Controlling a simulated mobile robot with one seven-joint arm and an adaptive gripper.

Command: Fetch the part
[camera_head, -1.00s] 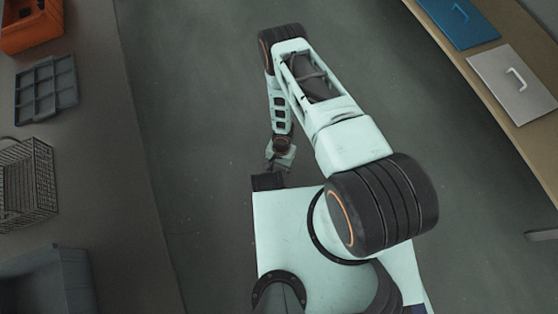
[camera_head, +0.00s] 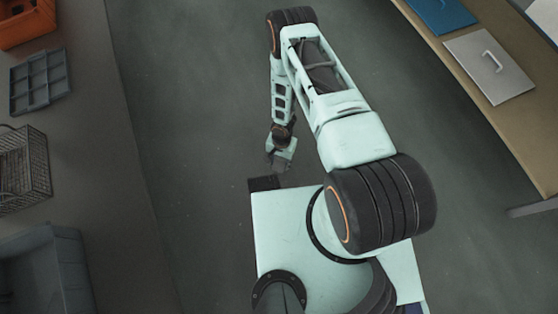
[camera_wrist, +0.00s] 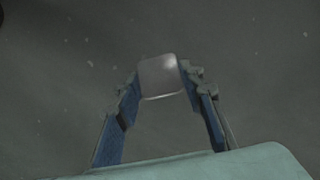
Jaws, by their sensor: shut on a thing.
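A small, smooth grey metallic part (camera_wrist: 160,75) with rounded corners sits between the fingertips of my gripper (camera_wrist: 164,82) in the wrist view. The blue-sided fingers close on it from left and right, and only dark floor shows behind it. In the head view my gripper (camera_head: 279,160) hangs over the floor aisle, just beyond the front of my base. The part cannot be made out there.
The left bench holds an orange bin (camera_head: 27,22), a grey divided tray (camera_head: 41,82), a wire basket (camera_head: 24,168) and a grey tub (camera_head: 45,268). The right bench carries a blue lid (camera_head: 440,14) and a grey lid (camera_head: 489,66) with handles. Floor between is clear.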

